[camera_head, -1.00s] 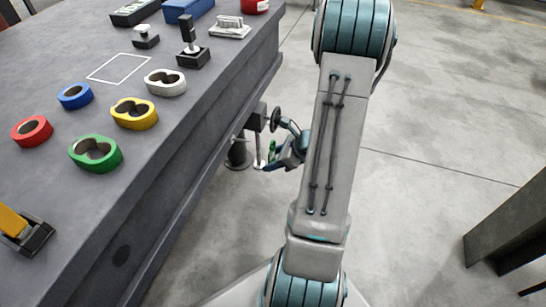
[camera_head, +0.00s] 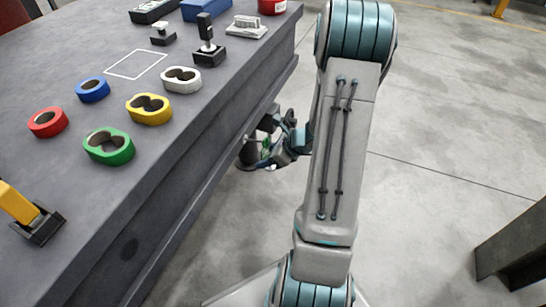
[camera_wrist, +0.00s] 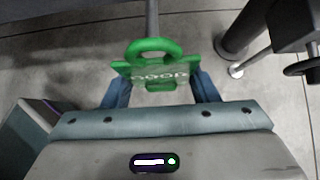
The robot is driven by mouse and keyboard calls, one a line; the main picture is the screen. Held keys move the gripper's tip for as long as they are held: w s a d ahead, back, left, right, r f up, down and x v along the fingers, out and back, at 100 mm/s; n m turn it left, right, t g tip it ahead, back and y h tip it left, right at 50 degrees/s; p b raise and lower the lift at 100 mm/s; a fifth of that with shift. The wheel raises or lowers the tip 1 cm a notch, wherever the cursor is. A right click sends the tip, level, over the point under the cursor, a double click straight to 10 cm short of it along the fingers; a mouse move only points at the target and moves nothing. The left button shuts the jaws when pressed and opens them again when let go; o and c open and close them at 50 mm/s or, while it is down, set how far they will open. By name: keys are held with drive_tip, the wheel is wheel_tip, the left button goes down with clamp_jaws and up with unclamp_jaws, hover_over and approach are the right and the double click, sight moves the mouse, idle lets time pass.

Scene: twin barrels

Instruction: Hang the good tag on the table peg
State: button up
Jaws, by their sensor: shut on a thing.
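The green tag (camera_wrist: 158,74) shows in the wrist view with pale lettering reading GOOD, upside down, and a green loop on its far side. My gripper (camera_wrist: 160,84) is shut on the tag, with a blue finger at each side. A thin grey rod (camera_wrist: 152,18), possibly the table peg, runs from the top edge to the loop. I cannot tell whether the loop is around the rod or only in front of it. In the head view my gripper (camera_head: 282,149) is small beside the table's side, and a bit of green tag (camera_head: 266,146) shows.
The grey table (camera_head: 60,200) fills the left, bearing coloured rings such as the green one (camera_head: 122,150), a joystick (camera_head: 208,50) and a yellow-handled device (camera_head: 22,208). A dark post (camera_wrist: 246,24) and handwheel (camera_wrist: 300,67) stand close to my gripper's right in the wrist view.

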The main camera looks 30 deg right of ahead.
drive_tip(key=shift+w+a+f, duration=0.1)
drive_tip(key=shift+w+a, duration=0.55)
drive_tip(key=shift+w, duration=0.15)
drive_tip(key=shift+w+a+f+b, duration=0.3)
drive_tip(key=shift+w+a+b, duration=0.05)
drive_tip(key=shift+w+b, duration=0.15)
drive_tip(key=o, duration=1)
drive_tip(key=shift+r, duration=0.1)
drive_tip(key=p+v, duration=0.6)
drive_tip(key=v, duration=0.7)
drive_tip(key=shift+s+r, duration=0.2)
